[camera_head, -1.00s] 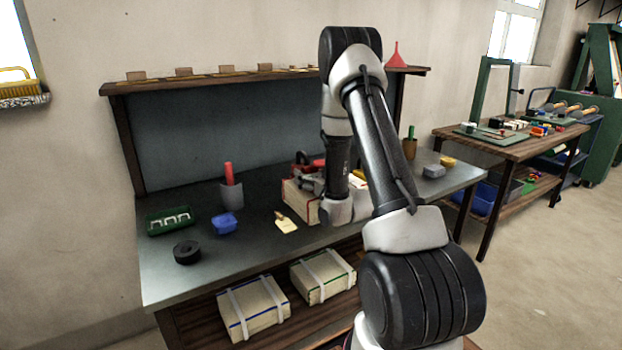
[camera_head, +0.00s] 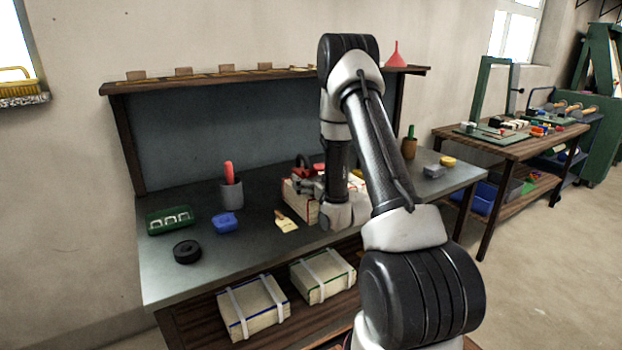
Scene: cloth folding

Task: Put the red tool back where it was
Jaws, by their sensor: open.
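A red-handled tool (camera_head: 229,172) stands in a grey cup (camera_head: 232,196) on the metal bench top, leaning slightly, its lower end hidden in the cup.
On the bench lie a green tray (camera_head: 169,221), a blue container (camera_head: 226,222), a black roll (camera_head: 187,252) and a scraper (camera_head: 286,222). Strapped boxes (camera_head: 253,306) sit on the lower shelf. A back shelf with a red funnel (camera_head: 396,55) runs above.

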